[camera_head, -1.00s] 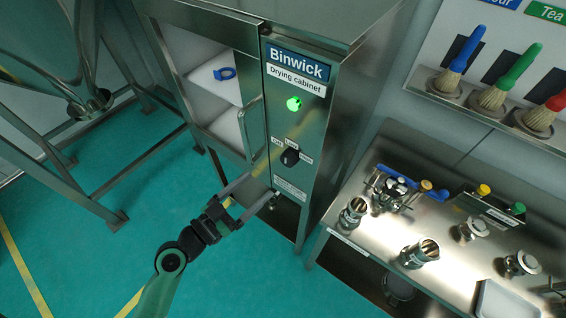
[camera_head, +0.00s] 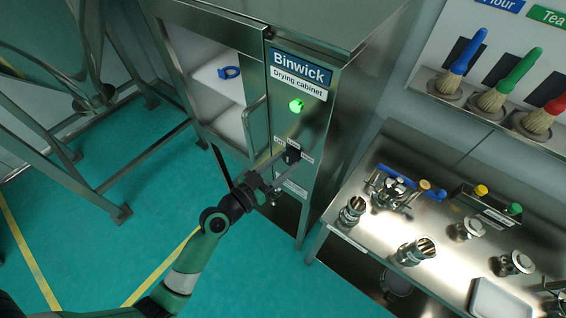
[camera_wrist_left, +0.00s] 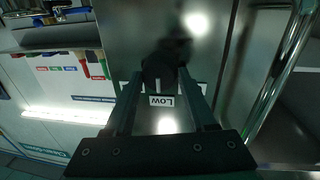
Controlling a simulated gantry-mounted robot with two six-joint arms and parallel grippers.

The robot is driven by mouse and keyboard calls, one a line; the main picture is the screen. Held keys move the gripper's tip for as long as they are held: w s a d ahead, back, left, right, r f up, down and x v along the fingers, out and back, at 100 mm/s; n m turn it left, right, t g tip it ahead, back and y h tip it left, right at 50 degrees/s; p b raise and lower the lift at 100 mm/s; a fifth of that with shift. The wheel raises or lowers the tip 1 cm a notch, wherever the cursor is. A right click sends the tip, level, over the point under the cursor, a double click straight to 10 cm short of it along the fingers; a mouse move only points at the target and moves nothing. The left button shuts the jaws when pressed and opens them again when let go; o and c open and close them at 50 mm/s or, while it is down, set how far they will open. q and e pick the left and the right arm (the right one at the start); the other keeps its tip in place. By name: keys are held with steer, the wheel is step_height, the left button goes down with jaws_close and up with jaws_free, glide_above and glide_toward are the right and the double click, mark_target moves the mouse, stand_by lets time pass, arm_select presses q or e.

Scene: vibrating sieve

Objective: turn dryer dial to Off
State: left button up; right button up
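The drying cabinet (camera_head: 346,110) has a black dial (camera_head: 291,155) on its steel front panel, below a lit green lamp (camera_head: 297,105). My left gripper (camera_head: 281,163) is at the dial. In the left wrist view the dial (camera_wrist_left: 160,70) lies between the two fingertips (camera_wrist_left: 160,76) of my gripper, one finger on each side. The fingers look apart; firm contact cannot be made out. A white mark on the dial points to the upside-down "Low" label (camera_wrist_left: 162,100). The labels on either side are mostly hidden by the fingers. My right gripper is out of view.
The cabinet's door handle (camera_head: 256,126) stands out left of the panel. A blue ring (camera_head: 229,72) sits on a shelf inside. A steel bench (camera_head: 374,239) with several metal parts stands to the right. Green floor is free in front at left.

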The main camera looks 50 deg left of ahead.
arm_select(q)
jaws_close()
steer(key=shift+n, duration=0.4)
steer(key=shift+f+n+b, duration=0.15)
steer(key=shift+n+b, duration=0.55)
steer(key=shift+n, duration=0.2)
steer(key=n, duration=0.2)
steer(key=shift+n+t+b, duration=0.3)
steer(key=shift+n+b, duration=0.05)
steer(key=shift+n, duration=0.05)
steer(key=n, duration=0.3)
steer(key=shift+n+y, duration=0.4)
steer(key=shift+n+t+y, duration=0.3)
steer(key=shift+n, duration=1.4)
